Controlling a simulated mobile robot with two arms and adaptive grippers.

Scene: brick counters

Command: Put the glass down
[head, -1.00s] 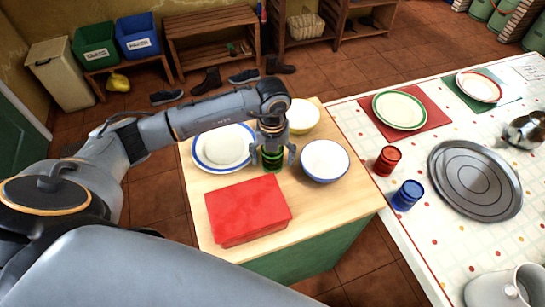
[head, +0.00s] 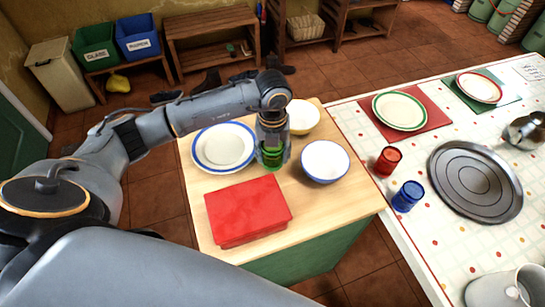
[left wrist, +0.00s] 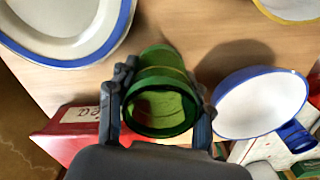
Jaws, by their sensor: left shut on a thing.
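The green glass (head: 271,161) is between the fingers of my left gripper (head: 272,156), over the wooden counter top (head: 333,208) between the white plate and the blue-rimmed bowl. In the left wrist view the fingers (left wrist: 160,105) press on both sides of the glass (left wrist: 160,68), and its open mouth faces the camera. The gripper is shut on it. I cannot tell whether its base touches the wood. My right gripper is not in view.
A blue-rimmed plate (head: 223,148), a blue-rimmed bowl (head: 325,161), a yellow bowl (head: 302,116) and a red box (head: 247,209) crowd around the glass. Red (head: 388,160) and blue (head: 407,196) glasses stand on the tiled counter at right. Bare wood shows at the front right.

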